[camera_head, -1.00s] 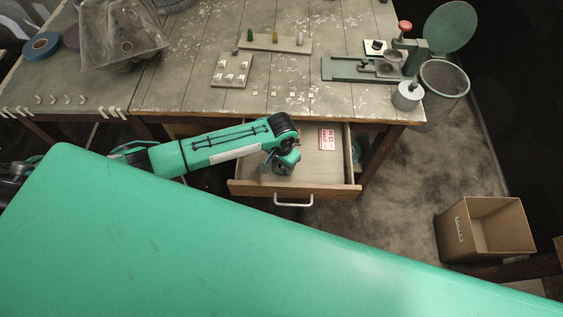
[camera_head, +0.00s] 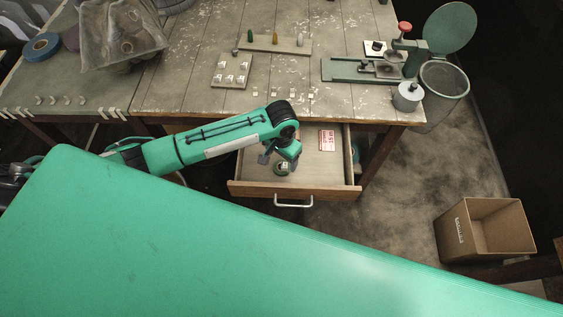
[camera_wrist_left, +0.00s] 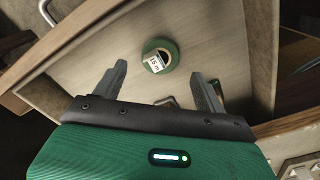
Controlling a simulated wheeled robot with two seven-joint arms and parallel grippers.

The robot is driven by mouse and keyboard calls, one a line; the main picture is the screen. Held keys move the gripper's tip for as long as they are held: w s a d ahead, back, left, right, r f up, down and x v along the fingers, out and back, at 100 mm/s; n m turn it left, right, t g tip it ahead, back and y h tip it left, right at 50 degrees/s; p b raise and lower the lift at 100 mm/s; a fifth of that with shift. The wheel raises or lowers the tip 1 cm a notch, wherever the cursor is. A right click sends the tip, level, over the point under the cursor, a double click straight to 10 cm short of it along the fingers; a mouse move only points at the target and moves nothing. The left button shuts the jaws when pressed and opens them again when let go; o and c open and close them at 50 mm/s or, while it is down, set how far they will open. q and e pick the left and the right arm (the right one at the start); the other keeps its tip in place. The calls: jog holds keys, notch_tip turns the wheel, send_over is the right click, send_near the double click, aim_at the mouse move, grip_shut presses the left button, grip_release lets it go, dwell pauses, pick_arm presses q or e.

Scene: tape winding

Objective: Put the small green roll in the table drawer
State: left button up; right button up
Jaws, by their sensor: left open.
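The small green roll (camera_head: 282,168) lies in the open table drawer (camera_head: 325,178), towards its left side. In the left wrist view the green roll (camera_wrist_left: 168,48) rests on the drawer floor with a small white label on it. My left gripper (camera_head: 276,155) is over the drawer, just above and beside the roll. In the left wrist view its two fingers (camera_wrist_left: 160,85) are spread apart and empty, and the roll lies clear beyond them. My right gripper is not in view.
A red and white card (camera_head: 327,140) lies in the drawer. The workbench (camera_head: 190,90) above holds a pegged board (camera_head: 275,43), a block of white pieces (camera_head: 232,70) and a green press device (camera_head: 365,69). A cardboard box (camera_head: 485,228) stands on the floor at right.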

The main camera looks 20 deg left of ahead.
pick_arm(q)
notch_tip(320, 180, up, 7)
dwell(0.3)
dwell(0.4)
